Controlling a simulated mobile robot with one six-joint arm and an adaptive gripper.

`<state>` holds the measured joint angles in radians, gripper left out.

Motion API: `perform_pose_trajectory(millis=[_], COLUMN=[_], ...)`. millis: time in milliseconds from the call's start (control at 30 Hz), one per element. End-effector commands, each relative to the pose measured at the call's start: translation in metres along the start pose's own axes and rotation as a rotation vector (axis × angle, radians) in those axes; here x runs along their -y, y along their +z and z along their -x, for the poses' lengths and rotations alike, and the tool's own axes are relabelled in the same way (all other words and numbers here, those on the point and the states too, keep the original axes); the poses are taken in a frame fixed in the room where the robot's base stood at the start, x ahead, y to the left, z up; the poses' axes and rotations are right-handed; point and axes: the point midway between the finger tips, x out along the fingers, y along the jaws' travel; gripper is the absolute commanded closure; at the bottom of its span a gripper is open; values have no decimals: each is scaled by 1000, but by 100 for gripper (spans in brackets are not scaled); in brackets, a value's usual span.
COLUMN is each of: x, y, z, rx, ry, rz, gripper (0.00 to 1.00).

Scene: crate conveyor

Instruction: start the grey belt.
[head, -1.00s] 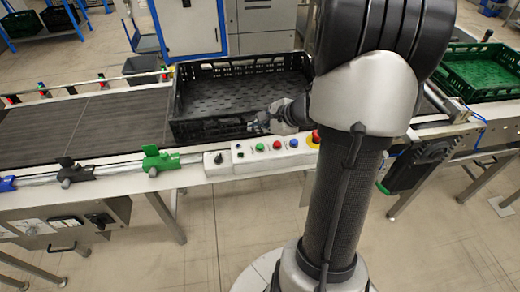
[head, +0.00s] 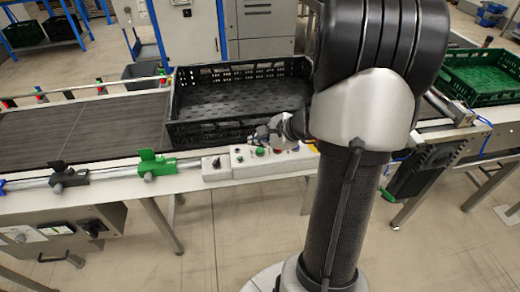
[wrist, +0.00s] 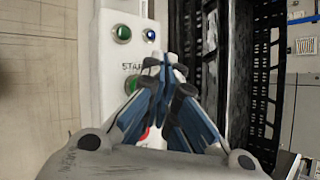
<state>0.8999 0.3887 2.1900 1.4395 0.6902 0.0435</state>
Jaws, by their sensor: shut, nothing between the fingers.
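The grey belt (head: 80,130) runs along the left, with a black crate (head: 195,133) at its right end. A white control panel (head: 245,168) sits on the front edge, with a green button (head: 260,152) among others. In the wrist view, the panel carries a green button (wrist: 122,34), a blue button (wrist: 149,35), a partly hidden label beginning "STA" and another green button (wrist: 131,84) below it. A red button is mostly hidden by my fingers. My gripper (head: 262,138) is shut and empty, just above the panel; its fingertips (wrist: 168,62) show beside the label. Contact cannot be told.
Green (head: 158,165) and dark (head: 68,177) clamps stand along the front rail left of the panel. A green crate (head: 485,80) stands at the right. The crate's near wall is close behind my gripper. The floor in front is clear.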

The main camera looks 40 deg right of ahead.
Motion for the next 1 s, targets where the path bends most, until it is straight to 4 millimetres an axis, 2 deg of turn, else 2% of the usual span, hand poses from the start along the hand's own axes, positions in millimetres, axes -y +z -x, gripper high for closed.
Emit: perform_pose_trajectory(millis=[1000], x=[-4], y=[-4], z=[-5], rx=[0], ry=[0], rz=[0], gripper=[100])
